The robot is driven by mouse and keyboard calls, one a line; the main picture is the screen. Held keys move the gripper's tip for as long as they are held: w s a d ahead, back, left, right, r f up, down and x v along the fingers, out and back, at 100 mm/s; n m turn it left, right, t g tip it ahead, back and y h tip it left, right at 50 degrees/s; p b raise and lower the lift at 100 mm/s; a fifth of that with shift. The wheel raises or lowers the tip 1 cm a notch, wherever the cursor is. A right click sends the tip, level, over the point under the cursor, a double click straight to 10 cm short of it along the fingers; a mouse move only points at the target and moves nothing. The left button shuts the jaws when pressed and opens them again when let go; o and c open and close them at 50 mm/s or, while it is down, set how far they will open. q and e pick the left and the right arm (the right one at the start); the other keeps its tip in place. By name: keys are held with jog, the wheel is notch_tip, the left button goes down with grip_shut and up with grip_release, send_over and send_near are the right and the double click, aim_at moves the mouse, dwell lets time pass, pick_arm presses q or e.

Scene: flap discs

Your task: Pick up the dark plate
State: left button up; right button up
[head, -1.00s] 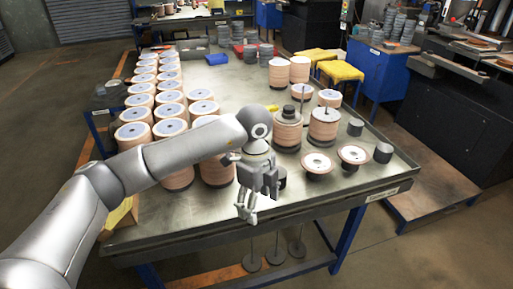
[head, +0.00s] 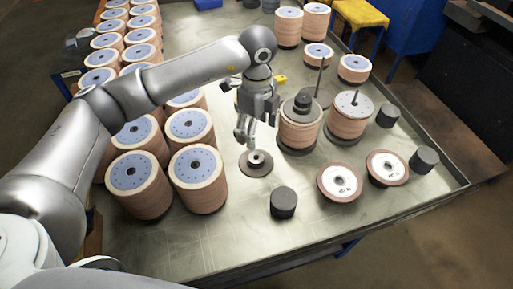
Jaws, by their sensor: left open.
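A dark brown round plate (head: 256,168) with a raised metal hub lies flat on the metal table, near the middle. My left gripper (head: 258,128) points down just above and behind it in the picture, open and empty, with a gap to the plate. Another dark plate with a black hub (head: 301,103) sits on top of a stack of tan discs to the right of the gripper. My right gripper is not in view.
Stacks of tan discs with blue-grey tops (head: 199,168) fill the table's left side. Black cylinders (head: 284,203) and two white-centred discs (head: 340,182) lie on the right. A spindle stack (head: 352,117) stands behind. The table's front (head: 225,240) is clear.

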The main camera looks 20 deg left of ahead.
aim_at(256, 155)
pick_arm(q)
jog(key=f, duration=0.1)
jog(key=s+f, duration=0.1)
jog(key=f, duration=0.1)
jog(key=shift+s+d+f+p, duration=0.1)
jog(key=shift+f+p, duration=0.15)
jog(key=shift+p, duration=0.1)
jog(key=shift+w+f, duration=0.2)
jog(key=shift+f, duration=0.5)
jog(key=f+p, duration=0.1)
jog(key=f, duration=0.1)
jog(key=s+f+p, duration=0.1)
jog(key=f, duration=0.1)
jog(key=shift+f, duration=0.15)
jog(key=shift+w+f, duration=0.2)
jog(key=shift+f, duration=0.1)
jog(key=c, duration=1.3)
jog(key=shift+c, duration=0.7)
jog(key=shift+r, duration=0.1)
